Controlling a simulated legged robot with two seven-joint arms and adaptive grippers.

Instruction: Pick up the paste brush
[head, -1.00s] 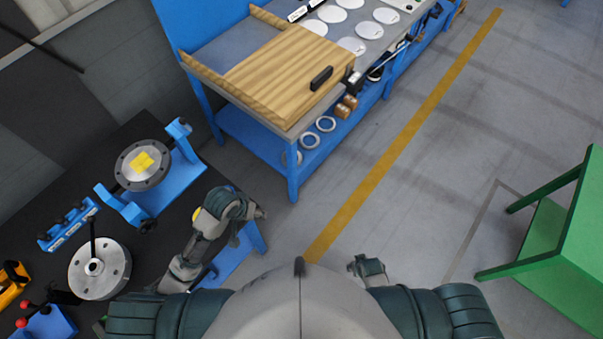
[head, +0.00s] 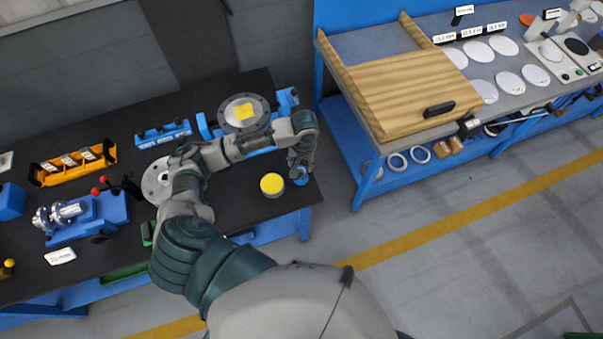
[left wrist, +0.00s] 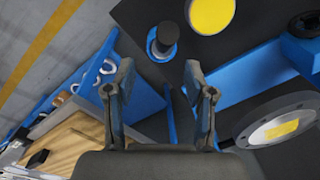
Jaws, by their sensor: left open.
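A small blue cup with a dark round piece standing in it (left wrist: 162,44) is in the left wrist view, probably the paste brush in its holder; bristles cannot be made out. In the head view the blue cup (head: 301,180) shows at the bench's right end, partly hidden by my left gripper (head: 299,168). In the left wrist view my left gripper (left wrist: 158,88) is open and empty, its fingers apart from the cup, which lies beyond the fingertips. A yellow-topped round tin (head: 272,184) stands beside the cup; it also shows in the left wrist view (left wrist: 212,12). My right gripper is out of view.
The dark bench (head: 235,205) also holds a flanged disc in a blue stand (head: 243,112), a grey flange (head: 157,182) under my arm, an orange rack (head: 72,165) and a blue fixture (head: 88,217). A blue workbench with a wooden tray (head: 405,92) stands to the right across a gap.

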